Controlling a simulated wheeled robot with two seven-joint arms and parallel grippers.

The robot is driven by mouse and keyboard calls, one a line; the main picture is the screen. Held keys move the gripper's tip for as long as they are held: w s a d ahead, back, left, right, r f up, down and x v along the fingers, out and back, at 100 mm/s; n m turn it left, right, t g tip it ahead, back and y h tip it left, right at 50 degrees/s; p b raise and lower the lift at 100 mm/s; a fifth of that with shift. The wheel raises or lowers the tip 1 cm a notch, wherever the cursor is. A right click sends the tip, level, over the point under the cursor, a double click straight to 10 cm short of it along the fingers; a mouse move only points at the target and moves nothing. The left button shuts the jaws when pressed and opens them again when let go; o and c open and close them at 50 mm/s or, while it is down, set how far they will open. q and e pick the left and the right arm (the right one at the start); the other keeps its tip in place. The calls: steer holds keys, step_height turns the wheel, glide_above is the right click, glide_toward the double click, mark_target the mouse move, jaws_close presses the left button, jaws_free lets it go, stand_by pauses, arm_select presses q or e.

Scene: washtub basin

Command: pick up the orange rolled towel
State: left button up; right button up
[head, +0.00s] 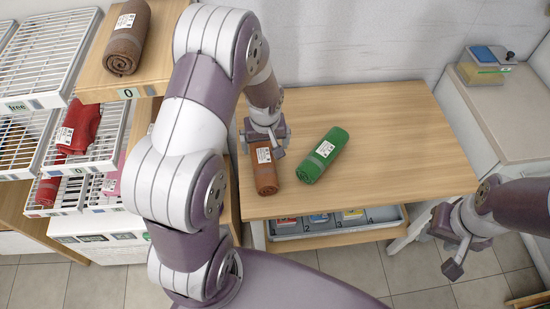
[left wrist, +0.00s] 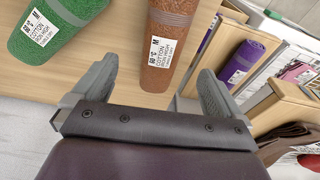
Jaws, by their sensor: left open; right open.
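The orange rolled towel (head: 265,172) looks brownish orange with a white label and lies on the wooden table near its left edge. My left gripper (head: 266,145) is over the towel's far end in the head view, which it partly hides. In the left wrist view the towel (left wrist: 165,45) shows ahead, in line with the gap between the two fingers of my open left gripper (left wrist: 150,95). I cannot tell whether the fingers reach around it. My right gripper (head: 457,245) is open and empty, off the table's right front corner.
A green rolled towel (head: 323,155) lies just right of the orange one. The wooden table (head: 400,140) is clear to the right. A brown rolled towel (head: 127,38) lies on a shelf at upper left. White wire racks (head: 50,55) stand left, and a tray (head: 330,228) sits under the table.

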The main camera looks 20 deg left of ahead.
mark_target(264, 155)
arm_select(q)
steer(key=f, duration=0.3)
steer(key=w+a+f, duration=0.1)
steer(key=f, duration=0.6)
steer(key=shift+w+a+f, duration=0.15)
steer(key=shift+a+f, duration=0.05)
steer(key=shift+f, duration=0.2)
steer(key=c, duration=1)
steer(key=shift+o, duration=0.2)
steer(key=shift+r, duration=0.1)
